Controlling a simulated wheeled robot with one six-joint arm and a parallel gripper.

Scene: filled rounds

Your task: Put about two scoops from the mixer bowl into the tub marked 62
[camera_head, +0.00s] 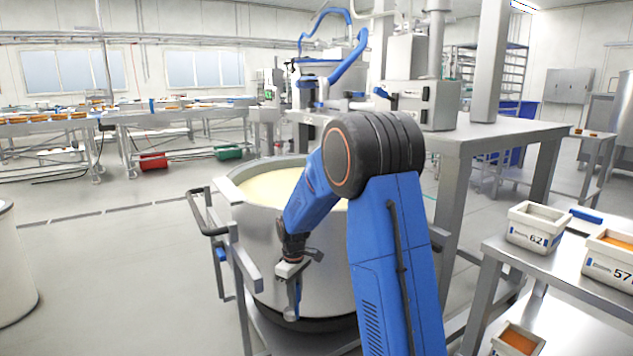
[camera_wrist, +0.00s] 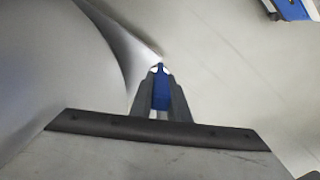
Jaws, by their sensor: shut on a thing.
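The mixer bowl (camera_head: 262,240) is a large steel bowl with a pale cream mass (camera_head: 275,187) inside. My arm hides part of its rim. My gripper (camera_head: 291,290) is low in front of the bowl's outer wall, outside the bowl. In the wrist view my gripper (camera_wrist: 161,82) is shut on a slim blue piece (camera_wrist: 161,92), which looks like a handle. What it belongs to is hard to make out. The tub marked 62 (camera_head: 534,238) is a white tub on the steel table at right. No orange filling shows in it.
Tub 57 (camera_head: 606,269), with orange filling, stands right of tub 62. Another orange-filled tub (camera_head: 517,341) is on a lower level. A blue item (camera_head: 587,215) lies behind tub 62. A handle frame (camera_head: 205,212) sticks out left of the bowl.

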